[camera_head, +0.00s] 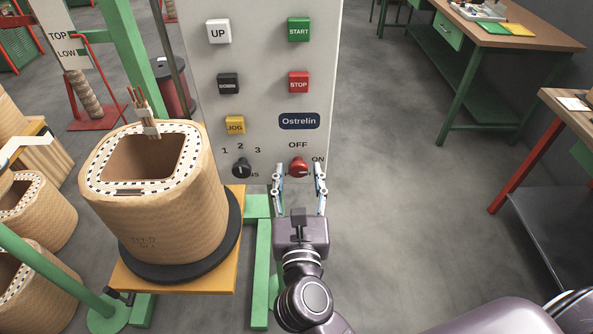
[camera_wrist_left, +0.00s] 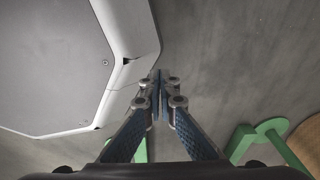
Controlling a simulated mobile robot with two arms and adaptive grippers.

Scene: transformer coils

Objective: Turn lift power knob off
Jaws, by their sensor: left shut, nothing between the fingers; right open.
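The red power knob (camera_head: 299,167) is on the lower right of the grey control panel (camera_head: 264,60) in the head view. "OFF" is printed above it and "ON" to its right. Its pointer looks turned toward ON. My right gripper (camera_head: 300,172) is open, with one finger on each side of the knob; whether they touch it is unclear. My left gripper (camera_wrist_left: 160,78) shows in the left wrist view, with its fingers shut together and nothing between them. It points at bare floor.
A black selector knob (camera_head: 241,168) marked 1, 2, 3 is left of the red knob. Push buttons, including a red STOP button (camera_head: 298,82), are above. A large wound coil (camera_head: 165,215) stands on a yellow-topped stand (camera_head: 180,287) at left. Floor right of the panel is clear.

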